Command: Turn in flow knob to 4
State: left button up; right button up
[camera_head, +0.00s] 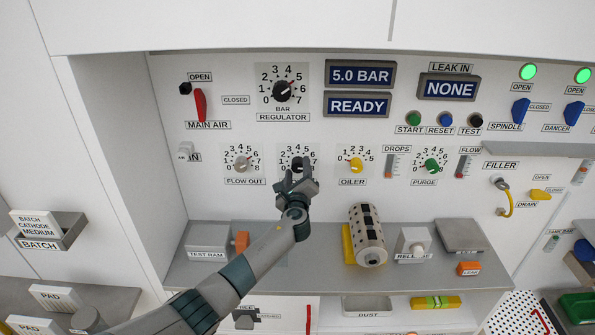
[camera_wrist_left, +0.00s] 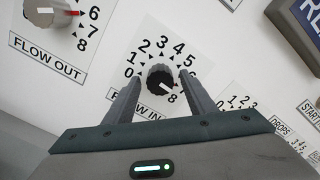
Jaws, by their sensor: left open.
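The FLOW IN knob is a dark ribbed knob (camera_wrist_left: 160,78) on a white dial numbered 0 to 8. In the head view the knob (camera_head: 297,162) shows just above my gripper. My left gripper (camera_head: 297,172) is open in front of the dial. In the wrist view its two fingers (camera_wrist_left: 161,82) stand on either side of the knob with gaps visible; whether they reach its depth I cannot tell. My right gripper is not in view.
The FLOW OUT knob (camera_head: 241,163) is close on the left and the yellow OILER knob (camera_head: 356,164) on the right. The regulator knob (camera_head: 281,91) is above. A shelf (camera_head: 290,265) juts out below, with a perforated cylinder (camera_head: 367,235) on it.

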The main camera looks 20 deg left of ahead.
pick_arm(q)
jog(key=shift+c, duration=0.5)
jog(key=c, duration=0.9)
jog(key=shift+c, duration=0.2)
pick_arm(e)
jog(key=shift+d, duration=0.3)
pick_arm(q)
jog(key=shift+f, duration=0.1)
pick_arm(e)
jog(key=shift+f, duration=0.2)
